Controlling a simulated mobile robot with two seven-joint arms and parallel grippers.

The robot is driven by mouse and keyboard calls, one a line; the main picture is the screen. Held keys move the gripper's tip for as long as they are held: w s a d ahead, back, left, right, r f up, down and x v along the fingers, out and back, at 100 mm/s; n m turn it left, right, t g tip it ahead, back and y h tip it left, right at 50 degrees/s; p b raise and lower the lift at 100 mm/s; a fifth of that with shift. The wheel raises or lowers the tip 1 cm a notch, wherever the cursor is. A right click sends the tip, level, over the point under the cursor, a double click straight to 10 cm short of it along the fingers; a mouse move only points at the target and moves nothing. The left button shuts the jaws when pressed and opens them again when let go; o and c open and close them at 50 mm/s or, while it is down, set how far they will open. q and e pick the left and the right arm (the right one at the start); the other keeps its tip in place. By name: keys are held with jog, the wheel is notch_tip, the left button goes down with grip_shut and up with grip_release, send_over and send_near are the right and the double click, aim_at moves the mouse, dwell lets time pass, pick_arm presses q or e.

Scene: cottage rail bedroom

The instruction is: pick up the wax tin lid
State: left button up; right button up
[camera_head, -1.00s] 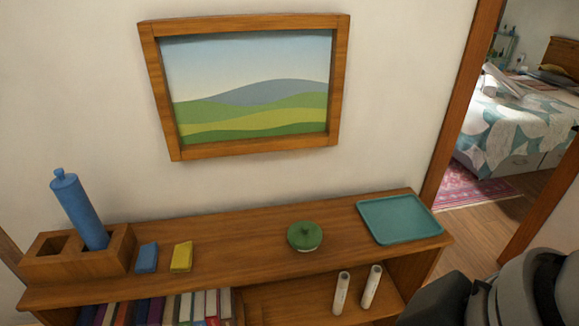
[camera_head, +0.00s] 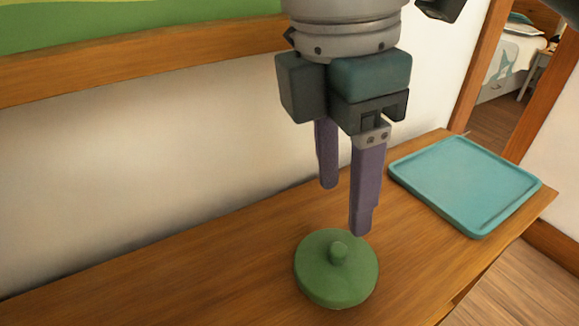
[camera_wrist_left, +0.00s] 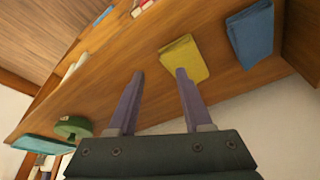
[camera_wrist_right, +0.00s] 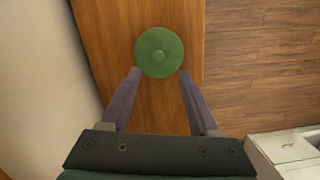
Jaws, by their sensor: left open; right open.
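The green round lid (camera_head: 337,268) with a small knob on top sits on the wooden shelf top. It also shows in the right wrist view (camera_wrist_right: 159,52), just beyond and between the fingertips, and in the left wrist view (camera_wrist_left: 73,128). Whether a tin is under it I cannot tell. My right gripper (camera_head: 345,210) is open and empty, pointing down above and just behind the lid, apart from it. My left gripper (camera_wrist_left: 159,72) is open and empty, over the shelf near a yellow cloth-like block (camera_wrist_left: 184,58). It is out of the head view.
A teal tray (camera_head: 470,182) lies on the shelf top to the right of the lid. The shelf around the lid is clear.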

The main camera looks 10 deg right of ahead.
aim_at(340, 248)
jog(key=f, duration=0.3)
jog(key=shift+s+d+f, duration=0.2)
jog(key=shift+d+f, duration=0.05)
jog(key=shift+f, duration=0.05)
jog(key=f, duration=0.5)
jog(key=shift+w+d+f, duration=0.15)
jog(key=shift+w, duration=0.2)
grip_shut()
